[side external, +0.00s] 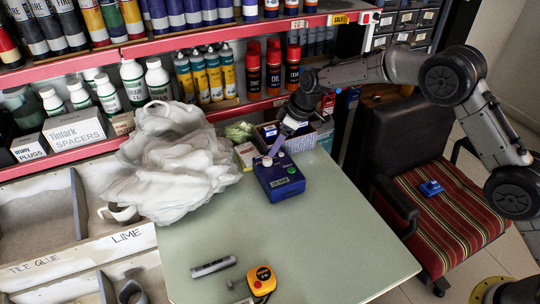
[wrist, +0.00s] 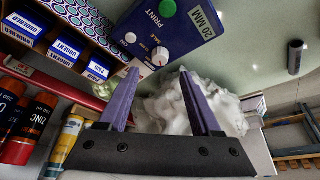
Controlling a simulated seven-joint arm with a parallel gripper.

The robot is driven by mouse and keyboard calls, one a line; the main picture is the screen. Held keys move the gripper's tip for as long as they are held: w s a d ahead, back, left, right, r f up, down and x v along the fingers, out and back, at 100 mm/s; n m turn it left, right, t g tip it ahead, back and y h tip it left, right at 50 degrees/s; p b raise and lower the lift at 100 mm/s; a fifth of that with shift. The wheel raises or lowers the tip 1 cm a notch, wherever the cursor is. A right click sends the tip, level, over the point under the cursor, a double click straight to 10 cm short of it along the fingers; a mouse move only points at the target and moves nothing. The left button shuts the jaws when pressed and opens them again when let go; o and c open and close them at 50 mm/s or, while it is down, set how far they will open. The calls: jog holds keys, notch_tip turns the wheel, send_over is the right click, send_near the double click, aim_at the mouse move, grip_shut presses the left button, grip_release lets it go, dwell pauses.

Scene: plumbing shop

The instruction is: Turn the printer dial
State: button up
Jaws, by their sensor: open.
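The printer is a blue box (side external: 279,178) on the pale green table. In the wrist view its blue top (wrist: 185,38) carries a green button (wrist: 167,8) by the word PRINT and two white knobs. One white dial (wrist: 160,56) sits by the lettering MALE; the other knob (wrist: 130,38) sits by ON. My gripper (side external: 271,154) is over the printer's far left part. In the wrist view my gripper's purple fingers (wrist: 158,72) are apart with nothing held between them. The dial shows between and just beyond the fingertips; contact cannot be told.
A crumpled white bag (side external: 172,165) stands left of the printer. Small boxes (side external: 247,153) and a patterned organizer (side external: 298,138) stand behind it. A grey cylinder (side external: 213,266) and a yellow tape measure (side external: 261,280) lie at the front. The table's right side is clear.

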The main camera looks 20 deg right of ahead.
aim_at(268, 159)
jog(key=x, duration=0.6)
jog(key=shift+w+a+f, duration=0.1)
jog(key=shift+f, duration=0.2)
grip_shut()
